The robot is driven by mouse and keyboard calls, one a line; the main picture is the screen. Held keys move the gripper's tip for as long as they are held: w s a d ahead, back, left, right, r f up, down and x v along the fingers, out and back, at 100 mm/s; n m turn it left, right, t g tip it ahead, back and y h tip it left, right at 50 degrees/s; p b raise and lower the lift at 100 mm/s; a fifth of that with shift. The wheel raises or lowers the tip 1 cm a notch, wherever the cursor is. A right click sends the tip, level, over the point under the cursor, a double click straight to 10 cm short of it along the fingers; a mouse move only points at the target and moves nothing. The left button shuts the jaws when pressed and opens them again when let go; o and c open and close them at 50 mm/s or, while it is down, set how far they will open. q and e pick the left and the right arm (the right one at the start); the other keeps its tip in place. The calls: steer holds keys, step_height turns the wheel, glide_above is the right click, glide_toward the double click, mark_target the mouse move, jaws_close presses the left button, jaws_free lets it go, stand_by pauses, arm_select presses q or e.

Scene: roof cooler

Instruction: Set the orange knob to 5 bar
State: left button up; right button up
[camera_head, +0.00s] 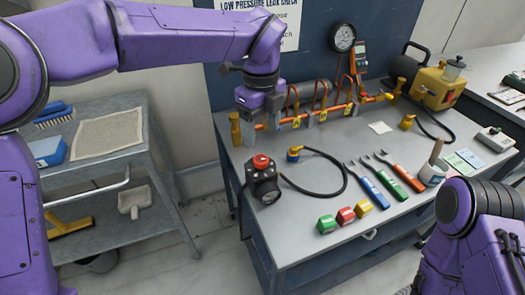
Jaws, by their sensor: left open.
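The orange-red knob (262,161) sits on top of a black regulator (264,183) at the left front part of the workbench. A small round dial (269,197) shows on the regulator's front, too small to read. My left gripper (261,122) points down behind and above the knob in the picture, near the left end of the orange pipe. It is open, looks empty, and is apart from the knob. My right arm shows at the lower right, but its gripper is out of the picture.
A black hose (335,163) curves right of the regulator. An orange manifold (322,110) and round gauge (343,37) stand behind. A grey cart (160,165) stands left across a gap.

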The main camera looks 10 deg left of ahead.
mark_target(261, 159)
arm_select(q)
step_height(261, 159, down, 9)
steer(key=shift+r, duration=0.15)
steer(key=shift+a, duration=0.1)
steer(key=c, duration=1.1)
